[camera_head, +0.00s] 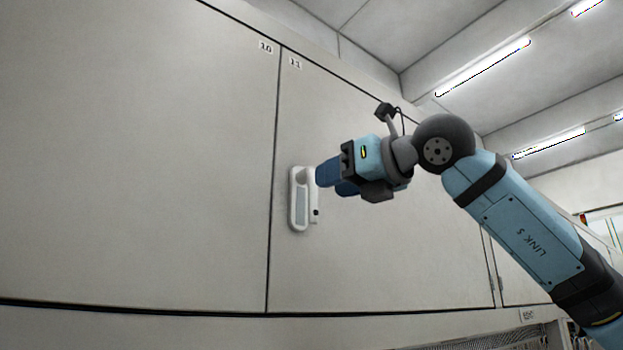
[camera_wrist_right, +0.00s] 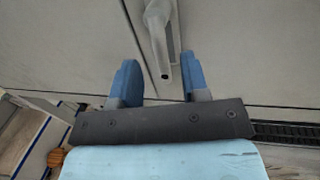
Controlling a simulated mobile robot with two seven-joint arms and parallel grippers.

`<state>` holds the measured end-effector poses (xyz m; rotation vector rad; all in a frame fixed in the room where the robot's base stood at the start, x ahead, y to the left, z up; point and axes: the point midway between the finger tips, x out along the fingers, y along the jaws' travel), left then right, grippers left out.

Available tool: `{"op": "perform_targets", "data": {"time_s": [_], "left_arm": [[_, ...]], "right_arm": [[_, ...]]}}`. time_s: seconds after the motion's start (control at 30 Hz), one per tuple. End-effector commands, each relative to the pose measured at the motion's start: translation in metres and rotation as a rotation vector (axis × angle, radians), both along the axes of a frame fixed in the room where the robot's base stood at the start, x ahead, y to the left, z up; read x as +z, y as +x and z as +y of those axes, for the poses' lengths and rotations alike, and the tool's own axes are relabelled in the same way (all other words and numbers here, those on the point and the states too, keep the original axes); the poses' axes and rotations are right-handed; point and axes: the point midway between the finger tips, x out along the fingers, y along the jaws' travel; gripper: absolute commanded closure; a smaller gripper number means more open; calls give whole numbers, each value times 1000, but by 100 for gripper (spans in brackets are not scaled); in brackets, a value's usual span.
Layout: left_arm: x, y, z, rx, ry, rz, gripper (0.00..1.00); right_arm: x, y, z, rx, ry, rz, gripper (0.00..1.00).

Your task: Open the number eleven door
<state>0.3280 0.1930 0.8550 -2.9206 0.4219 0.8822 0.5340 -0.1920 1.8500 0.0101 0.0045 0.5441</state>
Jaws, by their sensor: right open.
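The number eleven door (camera_head: 370,250) is a flat grey panel marked 11, and it looks shut. Its white handle (camera_head: 300,199) sits near the left edge of the door. My right gripper (camera_head: 328,180) is at the handle's right side in the head view. In the right wrist view my right gripper (camera_wrist_right: 160,80) is open, with blue fingers apart. The handle (camera_wrist_right: 160,38) shows between and beyond the fingertips there, and I see no grip on it. My left gripper is not in view.
The number ten door (camera_head: 140,150) lies to the left, beyond a narrow seam, and looks shut. A ledge (camera_head: 200,325) runs below the doors. Hinges (camera_head: 492,284) show at the right edge of door eleven. Ceiling lights (camera_head: 485,66) are overhead.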

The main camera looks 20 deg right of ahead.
Motion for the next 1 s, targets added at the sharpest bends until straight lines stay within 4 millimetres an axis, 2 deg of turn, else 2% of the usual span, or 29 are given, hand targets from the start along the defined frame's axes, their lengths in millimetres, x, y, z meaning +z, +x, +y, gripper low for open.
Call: {"op": "perform_targets", "data": {"time_s": [0.1, 0.3, 0.7, 0.8, 0.9, 1.0], "left_arm": [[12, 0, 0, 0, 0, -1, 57], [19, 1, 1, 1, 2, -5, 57], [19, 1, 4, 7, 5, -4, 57], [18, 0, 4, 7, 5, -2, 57], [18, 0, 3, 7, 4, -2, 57], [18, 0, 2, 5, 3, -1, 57]], "right_arm": [[3, 20, 13, 1, 0, 2, 58], [2, 41, 25, 0, 0, 1, 58], [0, 47, 28, 1, 0, 0, 58], [0, 47, 28, 1, 0, 0, 81], [0, 47, 28, 1, 1, -1, 100], [0, 47, 28, 1, 1, -1, 100]]}}
